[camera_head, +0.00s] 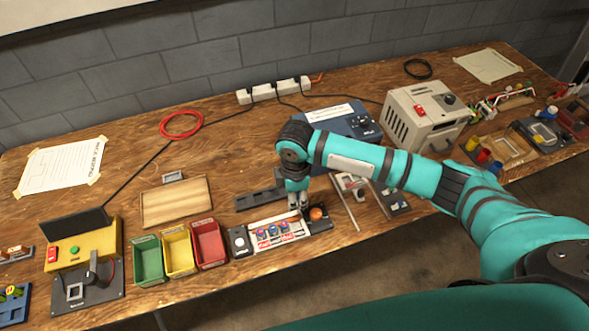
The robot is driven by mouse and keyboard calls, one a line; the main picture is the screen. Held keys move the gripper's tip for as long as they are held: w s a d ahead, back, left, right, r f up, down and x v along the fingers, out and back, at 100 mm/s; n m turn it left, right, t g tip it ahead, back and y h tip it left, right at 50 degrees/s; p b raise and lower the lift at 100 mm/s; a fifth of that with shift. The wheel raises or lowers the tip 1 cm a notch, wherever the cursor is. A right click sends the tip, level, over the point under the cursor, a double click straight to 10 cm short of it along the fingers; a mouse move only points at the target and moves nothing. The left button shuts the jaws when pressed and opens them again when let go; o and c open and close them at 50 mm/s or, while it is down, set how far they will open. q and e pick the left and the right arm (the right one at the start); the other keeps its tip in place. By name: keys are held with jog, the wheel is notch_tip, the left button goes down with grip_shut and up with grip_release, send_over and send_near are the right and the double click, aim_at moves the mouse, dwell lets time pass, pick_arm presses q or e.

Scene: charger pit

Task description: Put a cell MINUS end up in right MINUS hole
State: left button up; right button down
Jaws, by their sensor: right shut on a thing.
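The charger (262,247) lies near the front edge of the bench, with a pale bed, red labels along its front and several blue-and-red cells (272,230) in its left and middle part. An orange round part (317,213) sits at its right end. My right gripper (298,206) points down over the right part of the charger, just left of the orange part. It is shut on a cell, which is too small and covered to make out; which end is up cannot be told. The right hole is hidden by the gripper. My left gripper is not in view.
Green, yellow and red bins (209,243) stand left of the charger. A dark flat bar (257,199) lies behind it. A blue device (350,124) and a grey box (425,115) stand farther back.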

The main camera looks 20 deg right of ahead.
jog(key=shift+n, duration=0.7)
jog(key=f+b, duration=0.1)
jog(key=s+f+b, duration=0.2)
jog(key=f, duration=0.1)
jog(key=shift+a+f, duration=0.1)
notch_tip(320, 180, down, 3)
jog(key=b, duration=0.4)
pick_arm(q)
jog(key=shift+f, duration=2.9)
pick_arm(e)
jog(key=shift+f, duration=0.6)
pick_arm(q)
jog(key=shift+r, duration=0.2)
pick_arm(e)
jog(key=shift+f, duration=0.25)
jog(key=c, duration=1.1)
grip_release()
jog(key=shift+r, duration=0.1)
